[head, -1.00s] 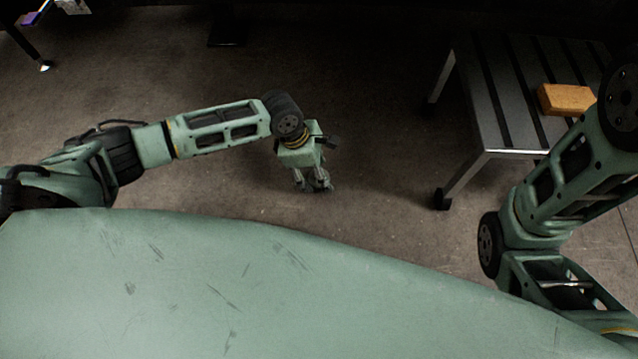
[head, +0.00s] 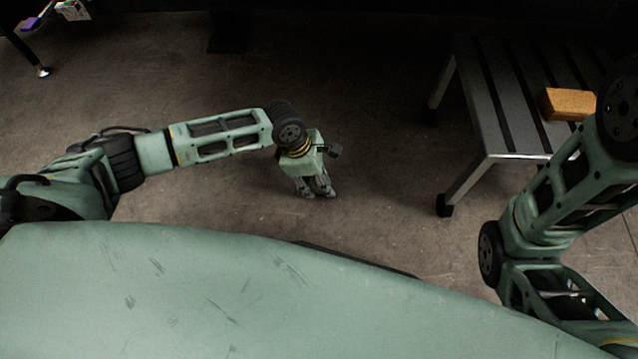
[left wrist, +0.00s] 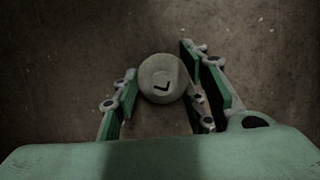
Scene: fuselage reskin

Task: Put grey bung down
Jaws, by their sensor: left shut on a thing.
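The grey bung (left wrist: 162,78) shows in the left wrist view as a round grey piece with a dark tick-like mark on its face. It sits between the fingers of my left gripper (left wrist: 162,92), which is shut on it. In the head view my left gripper (head: 316,192) hangs fingers-down over the concrete floor, left of the slatted bench. The bung cannot be made out there. My right arm enters at the right edge of the head view, but its gripper is out of view.
A slatted metal bench (head: 487,105) stands at the right with an orange-brown block (head: 568,103) on top. A dark table leg (head: 28,52) stands at the top left. Bare floor (head: 390,150) lies between my left gripper and the bench.

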